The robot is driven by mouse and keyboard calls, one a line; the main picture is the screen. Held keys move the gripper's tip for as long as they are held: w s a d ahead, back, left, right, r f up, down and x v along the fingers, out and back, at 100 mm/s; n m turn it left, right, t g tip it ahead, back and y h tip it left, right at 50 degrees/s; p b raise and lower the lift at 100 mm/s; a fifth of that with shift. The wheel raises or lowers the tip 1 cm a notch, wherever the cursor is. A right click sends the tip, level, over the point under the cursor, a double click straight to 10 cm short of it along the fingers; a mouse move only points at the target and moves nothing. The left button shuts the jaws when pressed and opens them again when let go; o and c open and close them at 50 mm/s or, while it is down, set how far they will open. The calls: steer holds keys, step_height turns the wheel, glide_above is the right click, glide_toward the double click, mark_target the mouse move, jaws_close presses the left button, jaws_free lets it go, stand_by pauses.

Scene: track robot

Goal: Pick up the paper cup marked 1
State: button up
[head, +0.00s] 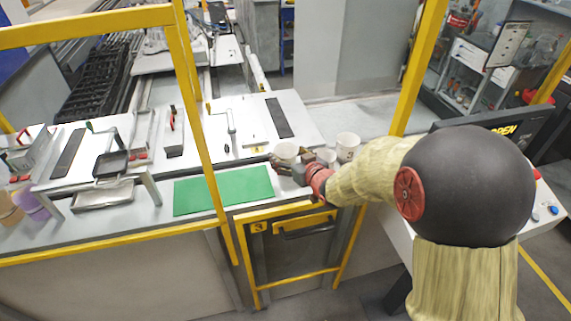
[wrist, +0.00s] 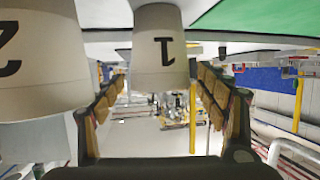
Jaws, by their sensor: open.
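The paper cup marked 1 (wrist: 158,72) is white and shows upside down in the wrist view, at the upper middle. It stands between the fingertips of my gripper (wrist: 162,82), with a visible gap on the right side. In the head view, a white cup (head: 286,150) stands at my gripper (head: 291,160); its mark cannot be read there, but its place fits the cup marked 1. My gripper is open, and its fingers partly hide this cup's lower part in the head view. A second cup marked 2 (wrist: 32,60) is close on the left in the wrist view.
Two more white cups, one nearer (head: 327,157) and one farther (head: 347,145), stand to the right of the gripper. A green mat (head: 222,190) lies to the left. Yellow frame posts (head: 199,120) rise along the bench. A metal tray (head: 103,196) lies farther left.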

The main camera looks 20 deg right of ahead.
mark_target(281, 150)
steer(key=b+x, duration=0.1)
steer(key=x, duration=0.5)
steer(key=shift+a+f, duration=0.1)
steer(key=shift+w, duration=0.4)
steer(key=shift+c, duration=0.4)
steer(key=c, duration=0.7)
steer(key=shift+c, duration=0.2)
